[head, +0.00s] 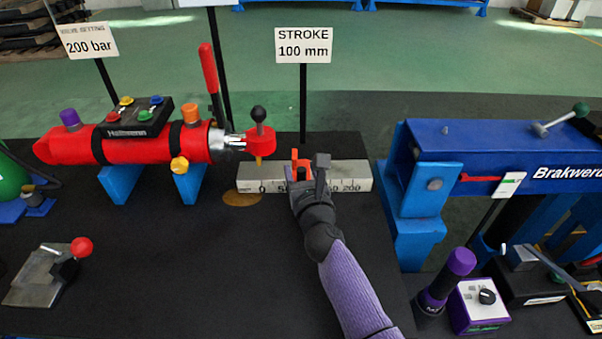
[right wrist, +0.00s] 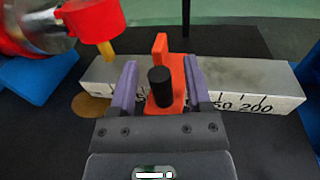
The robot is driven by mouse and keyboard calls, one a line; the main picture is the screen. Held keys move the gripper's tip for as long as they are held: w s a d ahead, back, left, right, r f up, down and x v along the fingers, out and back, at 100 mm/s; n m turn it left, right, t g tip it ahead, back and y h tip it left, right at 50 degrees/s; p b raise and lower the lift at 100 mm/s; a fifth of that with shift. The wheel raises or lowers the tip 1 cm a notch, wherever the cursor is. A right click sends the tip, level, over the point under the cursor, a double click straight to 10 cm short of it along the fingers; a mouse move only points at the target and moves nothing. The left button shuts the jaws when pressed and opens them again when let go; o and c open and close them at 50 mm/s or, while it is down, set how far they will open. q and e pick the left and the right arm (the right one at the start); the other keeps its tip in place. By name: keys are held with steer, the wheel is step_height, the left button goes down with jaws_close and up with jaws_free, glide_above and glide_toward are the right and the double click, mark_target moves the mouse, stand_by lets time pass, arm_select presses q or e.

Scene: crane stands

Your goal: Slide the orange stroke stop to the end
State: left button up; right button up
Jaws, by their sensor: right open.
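The orange stroke stop (head: 295,158) stands on the grey scale block (head: 247,178), left of the block's middle. In the right wrist view the stop (right wrist: 160,48) has an upright orange plate and a black knob (right wrist: 160,87). My right gripper (head: 308,170) is over the block; in the right wrist view its two purple fingers (right wrist: 161,85) stand apart on either side of the stop. I cannot tell whether they touch it. The scale shows 0, 150 and 200 marks; the gripper hides part of it. A sign (head: 303,45) reads "STROKE 100 mm". My left gripper is not in view.
A red cylinder (head: 140,149) on blue supports lies left of the block, with a red-handled lever (head: 208,70) and yellow pointer (head: 259,160) near the block's left end. A blue beam frame (head: 420,180) stands close on the right. The black table front is mostly clear.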

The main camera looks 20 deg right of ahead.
steer(key=shift+w, duration=0.15)
jaws_close()
stand_by(1.4)
